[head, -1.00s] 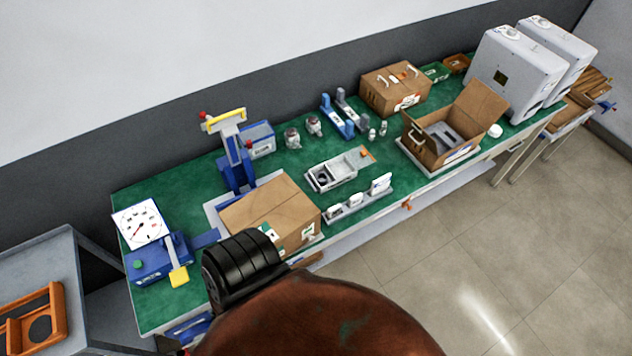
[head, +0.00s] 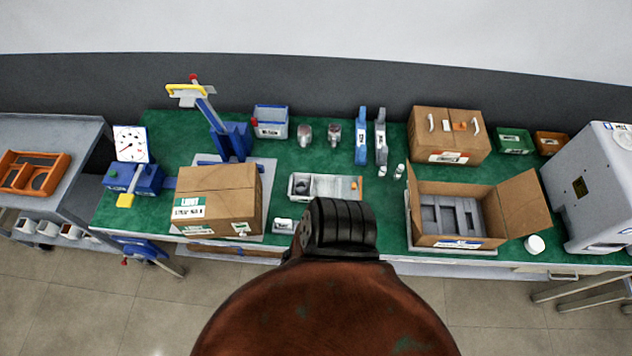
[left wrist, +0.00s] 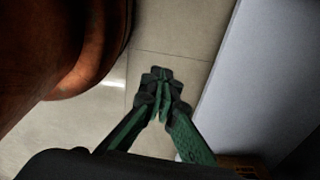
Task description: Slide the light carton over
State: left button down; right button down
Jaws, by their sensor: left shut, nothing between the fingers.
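A closed brown carton (head: 217,196) sits on a grey plate (head: 268,175) at the front left of the green bench, in the head view. Its front label seems to read "LIGHT", with small print I cannot read. A second closed carton (head: 449,136) with white handles stands at the back right. An open carton (head: 443,198) with a grey insert stands in front of it. My left gripper (left wrist: 160,78) shows only in the left wrist view, its green fingers shut and empty above the floor, apart from any carton. My right gripper is not in view.
A blue press (head: 228,139) stands behind the closed left carton, and a dial gauge device (head: 131,146) stands left of it. A grey tray (head: 325,187) lies mid-bench. A grey side table (head: 62,135) stands at far left.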

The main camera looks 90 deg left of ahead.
aim_at(219, 200)
jog(key=i, duration=1.6)
jog(key=u, duration=4)
jog(key=i, duration=0.5)
jog(key=z, duration=0.05)
